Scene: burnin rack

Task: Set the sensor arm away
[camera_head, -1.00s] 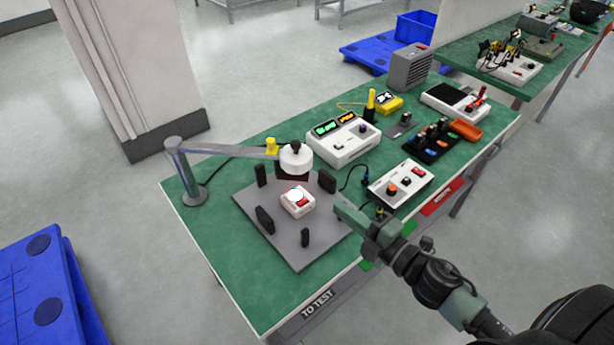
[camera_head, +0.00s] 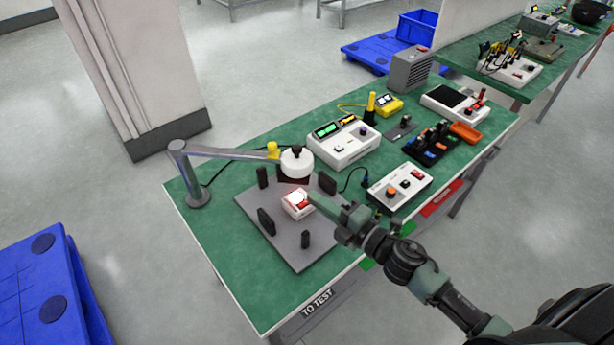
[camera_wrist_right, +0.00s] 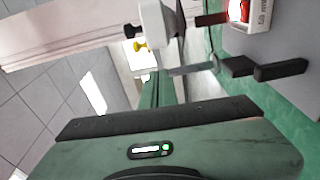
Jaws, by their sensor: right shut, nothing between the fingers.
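The sensor arm (camera_head: 228,153) is a grey swing arm on a post at the left of the green bench. Its white round head (camera_head: 297,162) with a black knob hangs over the back of the grey plate (camera_head: 290,249). The head also shows at the top of the right wrist view (camera_wrist_right: 160,22). A small white box (camera_head: 297,205) with a red part sits on the plate. My right gripper (camera_head: 314,198) is shut and empty, its tip close to the box's right side in the picture; I cannot tell whether it touches. My left gripper is out of view.
Several black upright blocks (camera_head: 266,222) stand on the plate around the box. White instruments (camera_head: 345,147), a control box (camera_head: 400,188) and a black rack (camera_head: 430,148) fill the bench's right side. The bench's left front (camera_head: 230,270) is clear.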

